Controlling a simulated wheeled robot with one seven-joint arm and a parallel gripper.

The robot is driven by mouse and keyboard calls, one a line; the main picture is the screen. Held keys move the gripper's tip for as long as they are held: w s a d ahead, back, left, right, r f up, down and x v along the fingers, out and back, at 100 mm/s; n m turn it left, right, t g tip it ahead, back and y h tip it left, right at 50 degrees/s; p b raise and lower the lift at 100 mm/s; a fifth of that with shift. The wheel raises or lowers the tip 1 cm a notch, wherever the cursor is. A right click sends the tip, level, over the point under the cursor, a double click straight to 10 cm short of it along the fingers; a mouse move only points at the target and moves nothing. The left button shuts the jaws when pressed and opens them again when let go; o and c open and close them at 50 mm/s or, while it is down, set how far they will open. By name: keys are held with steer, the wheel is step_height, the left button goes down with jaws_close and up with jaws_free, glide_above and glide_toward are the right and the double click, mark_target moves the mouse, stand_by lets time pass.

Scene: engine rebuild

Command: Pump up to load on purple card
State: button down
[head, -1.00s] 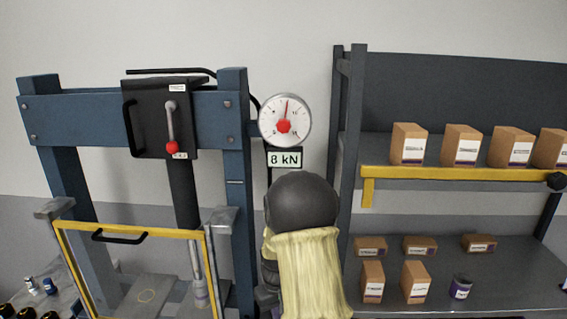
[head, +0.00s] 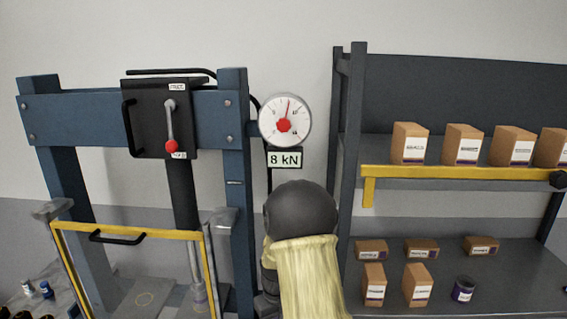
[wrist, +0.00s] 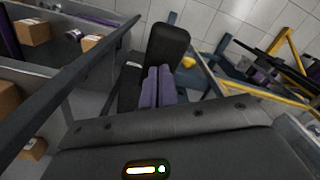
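The round pressure gauge (head: 285,120) has a white face and red hub; its needle points just right of straight up. A card reading 8 kN (head: 285,159) hangs below it; I cannot make out a purple colour on it. The blue press frame (head: 238,170) stands to the left. In the wrist view, the two purple fingers of my gripper (wrist: 158,88) are close together against a thick black bar (wrist: 166,48), apparently the pump handle, and look closed on it. In the head view my arm hides the gripper and the handle.
A black box with a red-knobbed lever (head: 171,146) sits on the press. A yellow-framed guard (head: 130,232) stands in front of it. A shelf with a yellow rail (head: 450,174) at right holds several cartons and a dark tin (head: 463,290).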

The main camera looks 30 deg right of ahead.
steer(key=shift+f+b, duration=0.4)
steer(key=shift+f, duration=0.35)
steer(key=shift+f+b, duration=0.5)
steer(key=shift+f, duration=0.2)
stand_by(0.3)
steer(key=shift+r+p, duration=2.1)
steer(key=shift+r, duration=0.75)
step_height(320, 180, up, 5)
steer(key=p, duration=0.3)
steer(key=shift+p, duration=0.4)
